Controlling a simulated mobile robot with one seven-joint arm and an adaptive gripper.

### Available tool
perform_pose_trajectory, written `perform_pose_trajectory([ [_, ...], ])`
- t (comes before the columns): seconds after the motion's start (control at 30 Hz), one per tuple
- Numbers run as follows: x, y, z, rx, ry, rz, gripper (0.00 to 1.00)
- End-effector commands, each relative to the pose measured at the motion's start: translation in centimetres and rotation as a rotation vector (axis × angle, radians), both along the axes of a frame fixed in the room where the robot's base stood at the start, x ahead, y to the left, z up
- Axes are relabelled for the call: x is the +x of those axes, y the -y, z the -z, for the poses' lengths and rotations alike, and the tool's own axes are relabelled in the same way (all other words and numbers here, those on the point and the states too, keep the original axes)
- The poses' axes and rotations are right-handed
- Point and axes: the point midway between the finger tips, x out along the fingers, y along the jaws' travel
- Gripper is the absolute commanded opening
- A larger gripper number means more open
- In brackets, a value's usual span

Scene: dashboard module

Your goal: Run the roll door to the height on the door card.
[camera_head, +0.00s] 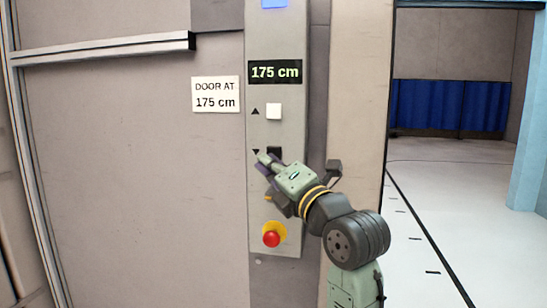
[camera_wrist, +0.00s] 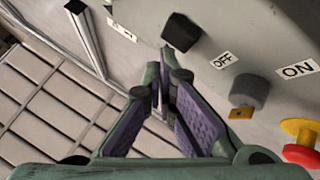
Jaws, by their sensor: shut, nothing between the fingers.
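A grey control panel (camera_head: 289,190) on the wall carries a display (camera_head: 275,72) reading 175 cm. The white door card (camera_head: 215,94) beside it reads "DOOR AT 175 cm". A white button (camera_head: 274,111) sits by an up arrow. A black button (camera_head: 274,151) sits by a down arrow; it also shows in the wrist view (camera_wrist: 181,32). My gripper (camera_head: 263,160) is shut and empty, its tips just by the black button. In the wrist view its tips (camera_wrist: 170,66) point at that button; I cannot tell whether they touch it.
A red stop knob on a yellow base (camera_head: 271,238) is low on the panel. A dark knob (camera_wrist: 249,90) sits by OFF and ON labels. A rail (camera_head: 105,50) juts from the wall at left. At right is an open passage with a blue ribbed sheet (camera_head: 447,105) beyond.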

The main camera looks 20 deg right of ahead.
Motion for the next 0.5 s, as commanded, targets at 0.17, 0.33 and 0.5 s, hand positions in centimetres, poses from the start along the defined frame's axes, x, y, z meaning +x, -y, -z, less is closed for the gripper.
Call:
perform_pose_trajectory([
  [0.17, 0.0, 0.0, 0.0, 0.0, 0.0, 0.0, 0.0],
  [0.33, -0.4, -0.3, 0.0, -0.002, 0.002, -0.001, 0.0],
  [0.5, -1.8, -1.2, 0.1, -0.003, 0.003, 0.0, 0.0],
])
